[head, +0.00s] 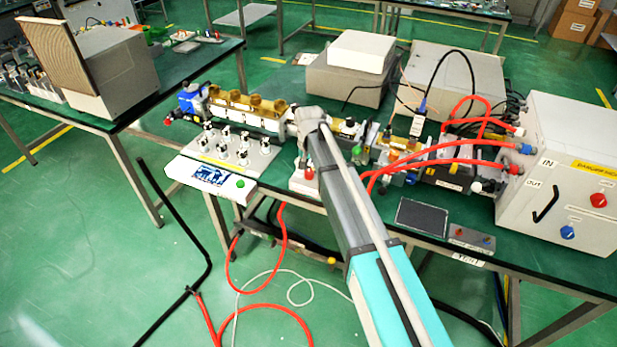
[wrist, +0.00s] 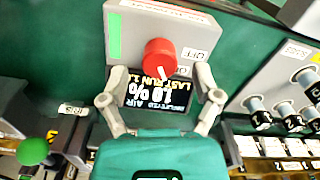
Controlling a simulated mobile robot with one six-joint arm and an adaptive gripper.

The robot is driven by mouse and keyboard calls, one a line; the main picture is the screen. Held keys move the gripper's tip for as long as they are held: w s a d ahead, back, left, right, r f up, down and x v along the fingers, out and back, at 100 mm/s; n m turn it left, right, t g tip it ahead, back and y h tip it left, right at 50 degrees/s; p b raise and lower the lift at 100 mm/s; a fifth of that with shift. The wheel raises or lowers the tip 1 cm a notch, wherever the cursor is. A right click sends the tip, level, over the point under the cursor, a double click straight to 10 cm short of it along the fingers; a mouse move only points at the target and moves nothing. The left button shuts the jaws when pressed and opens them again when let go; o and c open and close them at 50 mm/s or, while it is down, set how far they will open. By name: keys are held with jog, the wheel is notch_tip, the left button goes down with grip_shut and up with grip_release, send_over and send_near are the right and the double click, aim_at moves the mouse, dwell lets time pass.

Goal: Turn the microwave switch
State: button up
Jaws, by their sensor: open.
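In the wrist view, a red switch knob (wrist: 159,58) with a white pointer mark sits on a pale box (wrist: 190,22) labelled OFF, shown upside down. My gripper (wrist: 161,74) is open, with one grey finger on each side of the knob. The fingers appear apart from the knob; how near they are in depth I cannot tell. In the head view, a small white box (head: 301,184) with a red knob (head: 308,174) stands at the bench's front edge, just below my arm's end. My gripper is mostly hidden there behind the arm.
A black display (wrist: 158,95) with white text shows between my fingers. A panel of metal valves (head: 240,150) stands left of the arm. A white cabinet (head: 560,170) with red hoses stands right.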

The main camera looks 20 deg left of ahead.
jog(key=shift+f+b, duration=0.75)
jog(key=shift+f, duration=0.3)
jog(key=c, duration=1)
jog(key=shift+a, duration=0.15)
grip_shut()
